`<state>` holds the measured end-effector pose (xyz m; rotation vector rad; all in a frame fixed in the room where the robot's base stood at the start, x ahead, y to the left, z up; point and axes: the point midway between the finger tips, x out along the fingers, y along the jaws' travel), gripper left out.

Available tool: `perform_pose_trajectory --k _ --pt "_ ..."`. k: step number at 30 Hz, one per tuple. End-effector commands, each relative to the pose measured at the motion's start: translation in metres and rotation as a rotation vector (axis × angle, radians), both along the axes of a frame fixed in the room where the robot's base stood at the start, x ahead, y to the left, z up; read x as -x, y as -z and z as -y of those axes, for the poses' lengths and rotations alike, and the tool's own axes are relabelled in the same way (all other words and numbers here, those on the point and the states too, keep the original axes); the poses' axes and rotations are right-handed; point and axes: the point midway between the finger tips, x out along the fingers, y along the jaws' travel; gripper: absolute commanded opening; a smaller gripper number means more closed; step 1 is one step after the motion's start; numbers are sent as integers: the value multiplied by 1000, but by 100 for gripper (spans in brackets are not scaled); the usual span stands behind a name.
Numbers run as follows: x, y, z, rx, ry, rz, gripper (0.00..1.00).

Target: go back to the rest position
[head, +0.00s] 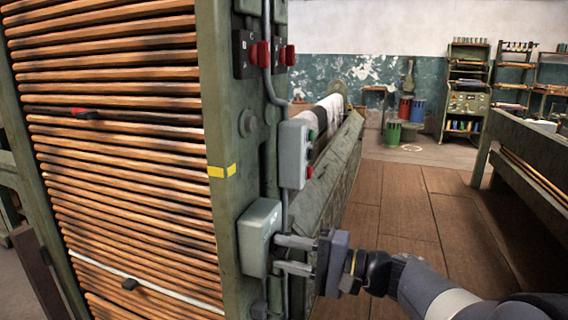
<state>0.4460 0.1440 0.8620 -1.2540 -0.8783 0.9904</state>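My gripper (280,253) is at the lower middle of the head view, pointing left. Its two pale fingers are spread apart with a gap between them, and I see nothing held there. The fingertips are right beside a grey-green box (258,236) on the green machine post; I cannot tell whether they touch it. My arm reaches in from the lower right corner.
The green post (224,130) and a rack of wooden slats (120,150) fill the left. A control box (294,153) and red knobs (261,54) stick out from the post. A long bench (530,150) stands right. The plank floor (405,205) between is clear.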

Motion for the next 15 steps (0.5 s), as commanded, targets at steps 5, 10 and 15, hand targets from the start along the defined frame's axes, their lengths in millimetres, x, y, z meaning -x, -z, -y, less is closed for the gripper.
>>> perform_pose_trajectory --k 5,10,15 --pt "-1 -7 0 -32 1 -87 34" --pt "-1 -10 1 -61 1 -169 34" --pt "-2 -11 1 -89 0 -244 34"
